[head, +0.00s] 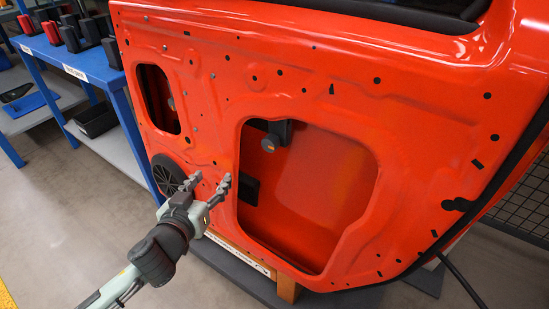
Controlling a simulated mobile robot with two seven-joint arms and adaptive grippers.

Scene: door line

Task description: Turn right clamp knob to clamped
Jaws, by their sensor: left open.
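A large orange-red door panel (420,115) stands upright in front of me. In its big right opening, near the top left edge, a dark clamp with a round greyish knob end (268,145) shows; I take this as the right clamp knob. The angle at which it is turned is too small to read. My left gripper (208,182) is open and empty, with its fingers pointing up toward the panel, below and left of the knob and apart from it. A small greyish part (171,103) shows in the narrow left opening. My right gripper is not in view.
A blue-framed table (95,62) with red and black bins stands at the left. A black round speaker (168,174) sits on the panel behind my left gripper. A wooden support (287,289) and a dark base are below the door. The floor at lower left is clear.

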